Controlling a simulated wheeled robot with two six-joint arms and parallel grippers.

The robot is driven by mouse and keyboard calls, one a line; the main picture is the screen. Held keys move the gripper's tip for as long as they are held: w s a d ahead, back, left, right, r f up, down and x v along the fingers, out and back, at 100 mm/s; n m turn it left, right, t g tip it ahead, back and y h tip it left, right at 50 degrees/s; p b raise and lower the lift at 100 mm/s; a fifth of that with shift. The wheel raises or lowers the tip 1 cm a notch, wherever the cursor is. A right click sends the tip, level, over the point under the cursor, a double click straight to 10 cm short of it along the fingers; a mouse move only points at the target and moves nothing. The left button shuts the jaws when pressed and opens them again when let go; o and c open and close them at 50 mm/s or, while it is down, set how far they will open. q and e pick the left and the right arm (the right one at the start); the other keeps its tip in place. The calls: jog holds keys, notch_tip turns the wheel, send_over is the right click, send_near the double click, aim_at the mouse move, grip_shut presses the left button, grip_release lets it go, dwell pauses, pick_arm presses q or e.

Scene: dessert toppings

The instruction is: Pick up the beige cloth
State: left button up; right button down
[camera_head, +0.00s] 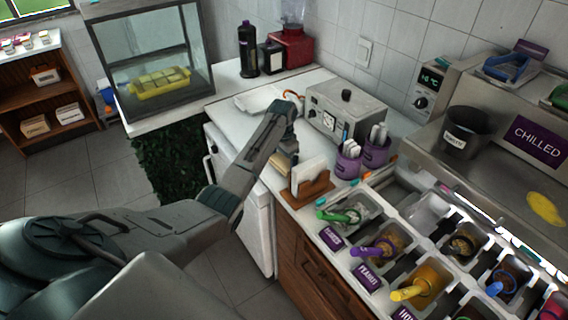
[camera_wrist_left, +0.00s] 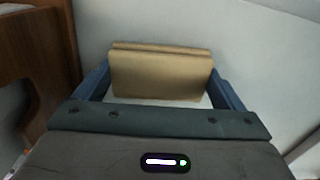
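The beige cloth (camera_wrist_left: 160,74) is folded and lies on the white counter. It fills most of the space between the two blue fingers of my left gripper (camera_wrist_left: 160,82) in the left wrist view. In the head view a small part of the cloth (camera_head: 279,164) shows beside the left gripper (camera_head: 290,152), which points down at the counter. The fingers stand wide apart at the cloth's two sides; whether they touch it is hard to tell. The right gripper is not in view.
A wooden napkin holder (camera_head: 308,188) stands close beside the left gripper. A grey control box (camera_head: 343,113) is behind it, with purple cups (camera_head: 348,164) to the right. Topping bins with coloured spoons (camera_head: 421,282) fill the front right. White counter (camera_head: 232,118) lies further left.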

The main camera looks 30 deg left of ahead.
aim_at(283, 161)
pick_arm(q)
jog(key=shift+r, duration=0.25)
notch_tip(283, 161, up, 8)
jog(key=b, duration=0.2)
jog(key=shift+r+b, duration=0.25)
jog(key=shift+b, duration=0.1)
jog(key=shift+r, duration=0.55)
